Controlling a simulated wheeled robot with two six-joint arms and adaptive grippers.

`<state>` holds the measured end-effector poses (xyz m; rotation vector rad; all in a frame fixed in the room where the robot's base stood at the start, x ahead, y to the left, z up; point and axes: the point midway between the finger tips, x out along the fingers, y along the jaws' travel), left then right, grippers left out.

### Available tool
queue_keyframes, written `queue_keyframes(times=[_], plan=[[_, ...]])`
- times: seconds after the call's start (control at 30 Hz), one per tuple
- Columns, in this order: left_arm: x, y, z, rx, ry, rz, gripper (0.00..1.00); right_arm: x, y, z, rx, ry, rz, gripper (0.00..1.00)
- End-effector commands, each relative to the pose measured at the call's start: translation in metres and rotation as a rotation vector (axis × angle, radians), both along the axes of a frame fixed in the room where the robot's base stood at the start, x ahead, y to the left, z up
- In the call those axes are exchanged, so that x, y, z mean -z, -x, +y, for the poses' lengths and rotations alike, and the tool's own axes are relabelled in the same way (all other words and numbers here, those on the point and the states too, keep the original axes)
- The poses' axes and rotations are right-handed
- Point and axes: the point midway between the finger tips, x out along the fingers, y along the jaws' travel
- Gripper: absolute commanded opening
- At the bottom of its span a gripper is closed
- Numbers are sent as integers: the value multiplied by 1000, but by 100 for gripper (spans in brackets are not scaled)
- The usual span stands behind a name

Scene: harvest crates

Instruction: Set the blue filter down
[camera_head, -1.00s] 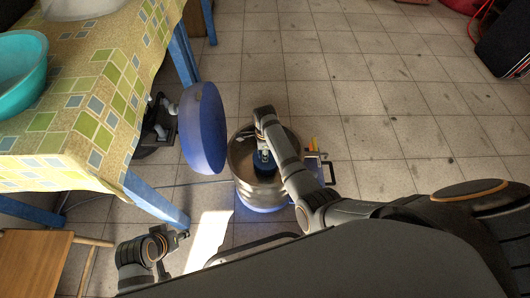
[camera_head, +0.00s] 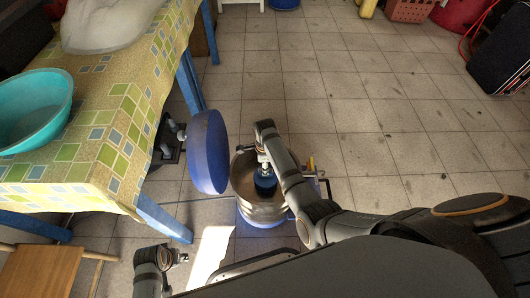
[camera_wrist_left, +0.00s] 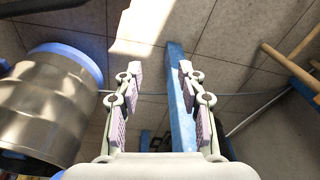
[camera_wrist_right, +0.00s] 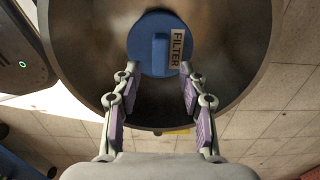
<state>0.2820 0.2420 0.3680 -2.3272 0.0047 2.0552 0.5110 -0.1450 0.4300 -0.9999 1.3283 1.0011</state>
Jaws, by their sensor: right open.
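The blue filter (camera_head: 265,187), a round blue piece with a "FILTER" label, is inside the steel pot (camera_head: 243,185). It also shows in the right wrist view (camera_wrist_right: 150,52). My right gripper (camera_head: 264,170) reaches down into the pot just above the filter. In the right wrist view its fingers (camera_wrist_right: 158,72) are apart, with the filter beyond the tips; whether they touch it I cannot tell. My left gripper (camera_head: 184,258) is open and empty, low at the left of the pot; its spread fingers (camera_wrist_left: 159,70) show in the left wrist view.
A large blue disc (camera_head: 207,150) stands on edge left of the pot, close to it. A table with a patterned cloth (camera_head: 110,130) and blue legs stands at the left, holding a turquoise basin (camera_head: 35,105). A wooden stool (camera_head: 40,270) is at lower left.

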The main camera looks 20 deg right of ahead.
Motion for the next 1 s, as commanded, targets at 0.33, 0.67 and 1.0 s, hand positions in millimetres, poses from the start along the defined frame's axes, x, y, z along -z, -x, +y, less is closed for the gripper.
queue_keyframes(times=[0.33, 0.67, 1.0], plan=[[74, 34, 23, -6, -37, -10, 40, -31, 0, 0, 0, 0, 0, 42], [104, 85, 33, -5, -51, -5, 40, -58, 0, 0, 0, 0, 0, 42], [111, 96, 34, -5, -52, -6, 40, -60, 0, 0, 0, 0, 0, 42]])
